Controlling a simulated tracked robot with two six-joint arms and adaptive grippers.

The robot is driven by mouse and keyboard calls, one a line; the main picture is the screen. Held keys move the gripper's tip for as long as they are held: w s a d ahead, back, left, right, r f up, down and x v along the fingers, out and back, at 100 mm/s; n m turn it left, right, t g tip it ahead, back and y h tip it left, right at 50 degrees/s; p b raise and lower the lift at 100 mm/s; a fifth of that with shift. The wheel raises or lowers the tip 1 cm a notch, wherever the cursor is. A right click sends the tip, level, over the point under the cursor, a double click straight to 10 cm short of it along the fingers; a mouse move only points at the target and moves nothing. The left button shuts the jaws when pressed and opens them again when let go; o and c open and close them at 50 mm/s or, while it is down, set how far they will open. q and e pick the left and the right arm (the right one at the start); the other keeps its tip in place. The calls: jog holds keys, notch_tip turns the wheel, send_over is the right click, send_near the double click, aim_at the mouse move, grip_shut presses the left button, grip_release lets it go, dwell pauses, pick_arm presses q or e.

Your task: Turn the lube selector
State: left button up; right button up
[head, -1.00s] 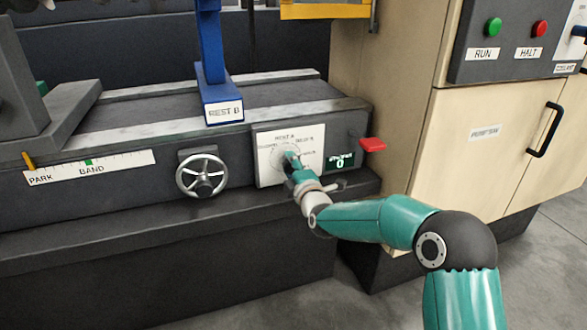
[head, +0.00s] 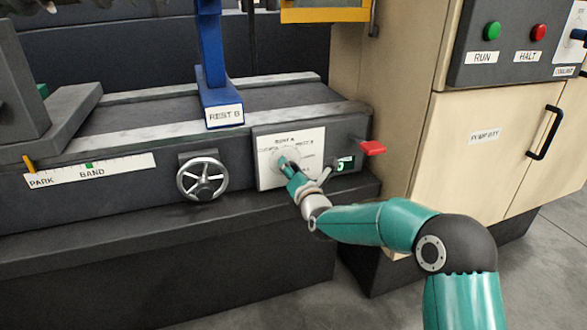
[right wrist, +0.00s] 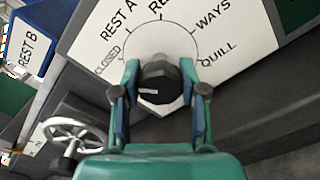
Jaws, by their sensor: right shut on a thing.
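The lube selector is a dark faceted knob (right wrist: 160,85) on a white dial plate (head: 265,165) on the front of the machine bed. In the right wrist view the plate (right wrist: 230,30) reads CLOSED, REST A, WAYS and QUILL around a circle, with one label partly cut off. A short white mark lies on the knob's left side, on the side of CLOSED; its exact setting is hard to tell. My right gripper (head: 284,163) is shut on the knob, one finger on each side (right wrist: 160,68). My left gripper is not in view.
A chrome handwheel (head: 202,178) is left of the plate. A red lever (head: 372,148) and a small green-lit display (head: 345,163) are to its right. A blue REST B post (head: 216,85) stands above. A beige cabinet (head: 470,160) stands at the right.

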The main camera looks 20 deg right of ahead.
jog(key=shift+a+f+n, duration=0.25)
jog(key=shift+f+n, duration=0.2)
jog(key=shift+n, duration=0.45)
jog(key=o, duration=0.9)
jog(key=shift+o, duration=1.3)
jog(key=shift+d+r, duration=0.1)
jog(key=shift+r, duration=0.15)
jog(key=s, duration=1.2)
jog(key=shift+d, duration=0.25)
